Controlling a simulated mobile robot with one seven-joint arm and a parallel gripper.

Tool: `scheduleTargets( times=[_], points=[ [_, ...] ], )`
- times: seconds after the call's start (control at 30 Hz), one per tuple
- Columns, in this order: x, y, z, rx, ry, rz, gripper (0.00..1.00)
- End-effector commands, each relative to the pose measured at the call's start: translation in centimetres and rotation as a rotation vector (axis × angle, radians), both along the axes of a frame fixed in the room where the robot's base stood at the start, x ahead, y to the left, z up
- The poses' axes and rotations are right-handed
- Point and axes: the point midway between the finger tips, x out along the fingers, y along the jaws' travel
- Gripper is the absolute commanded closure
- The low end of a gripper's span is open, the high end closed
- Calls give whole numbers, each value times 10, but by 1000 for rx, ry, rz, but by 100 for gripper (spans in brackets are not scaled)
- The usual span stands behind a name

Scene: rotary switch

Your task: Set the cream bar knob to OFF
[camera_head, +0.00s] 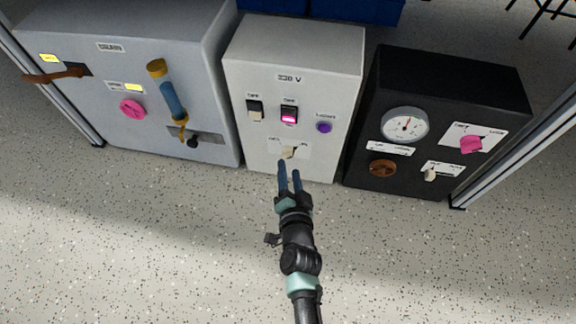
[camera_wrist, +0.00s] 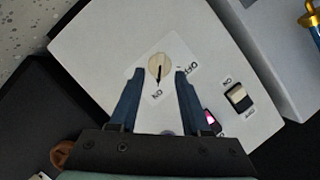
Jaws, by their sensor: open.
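The cream bar knob (camera_head: 288,152) is low on the front of the white box, on a pale plate with OFF at the left and ON at the right. In the wrist view the knob (camera_wrist: 160,66) is round-based, and its dark line points toward the ON label (camera_wrist: 157,94). The OFF label (camera_wrist: 187,70) is to its right there. My gripper (camera_head: 289,164) is open in front of the knob. In the wrist view its blue fingers (camera_wrist: 159,73) stand either side of the knob with gaps; whether the tips reach its depth I cannot tell.
Above the knob, the white box (camera_head: 262,70) has two rocker switches, one lit pink (camera_head: 289,115), and a purple button (camera_head: 324,127). A grey box (camera_head: 70,105) stands left. A black box (camera_head: 450,90) stands right, with another small cream knob (camera_head: 430,175). The speckled floor in front is clear.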

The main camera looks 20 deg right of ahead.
Motion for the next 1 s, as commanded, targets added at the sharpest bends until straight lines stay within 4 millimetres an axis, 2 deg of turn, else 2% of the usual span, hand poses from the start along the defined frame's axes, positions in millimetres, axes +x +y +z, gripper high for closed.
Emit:
scheduleTargets(
  times=[0.03,0.2,0.63,0.67,0.9,1.0],
  points=[
    [9,-4,-4,-1,-2,-1,52],
    [26,-8,-8,0,0,0,52],
    [33,-10,-9,-1,1,1,52],
    [33,-10,-9,-1,1,1,56],
    [33,-10,-9,-1,1,1,99],
    [33,-10,-9,-1,1,1,100]
  ],
)
